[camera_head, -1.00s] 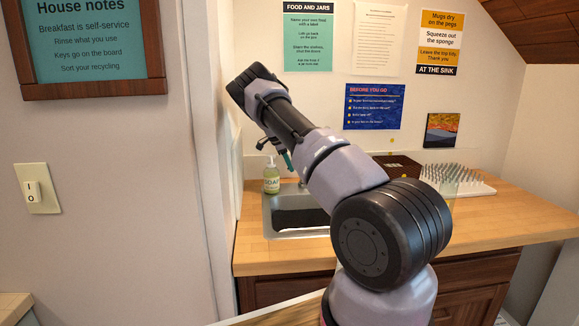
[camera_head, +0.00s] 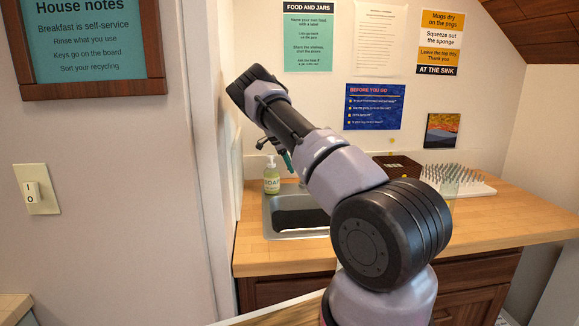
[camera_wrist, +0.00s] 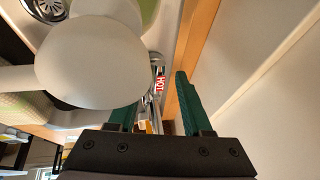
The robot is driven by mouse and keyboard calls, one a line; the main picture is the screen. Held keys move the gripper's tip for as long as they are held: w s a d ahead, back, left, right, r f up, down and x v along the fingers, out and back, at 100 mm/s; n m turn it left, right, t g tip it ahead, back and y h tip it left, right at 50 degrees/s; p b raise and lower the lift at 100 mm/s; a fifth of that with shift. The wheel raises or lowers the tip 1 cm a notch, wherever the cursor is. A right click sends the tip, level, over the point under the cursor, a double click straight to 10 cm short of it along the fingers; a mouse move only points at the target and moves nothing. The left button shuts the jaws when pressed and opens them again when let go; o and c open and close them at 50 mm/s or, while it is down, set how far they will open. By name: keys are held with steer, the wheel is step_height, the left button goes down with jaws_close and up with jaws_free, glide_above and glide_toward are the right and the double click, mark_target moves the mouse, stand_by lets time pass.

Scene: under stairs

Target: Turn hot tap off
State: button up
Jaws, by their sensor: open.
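The hot tap (camera_wrist: 161,84) shows in the wrist view as metal with a red "HOT" label, between and beyond my fingers. My gripper (camera_wrist: 158,98) has two green fingers, apart, one on each side of the label in the picture. I cannot tell whether either finger touches the tap. A large pale rounded shape (camera_wrist: 90,62) close to the camera covers part of the left finger and the tap area. In the head view my gripper (camera_head: 284,158) hangs over the back of the sink (camera_head: 266,222), and my arm hides the tap.
A green soap bottle (camera_head: 271,178) stands at the sink's back left, close to my gripper. A dark brown box (camera_head: 398,166) and a white pegged rack (camera_head: 458,183) stand right on the wooden counter (camera_head: 490,225). A wall is close on the left.

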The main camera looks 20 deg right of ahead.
steer(key=v, duration=0.7)
steer(key=shift+r, duration=0.2)
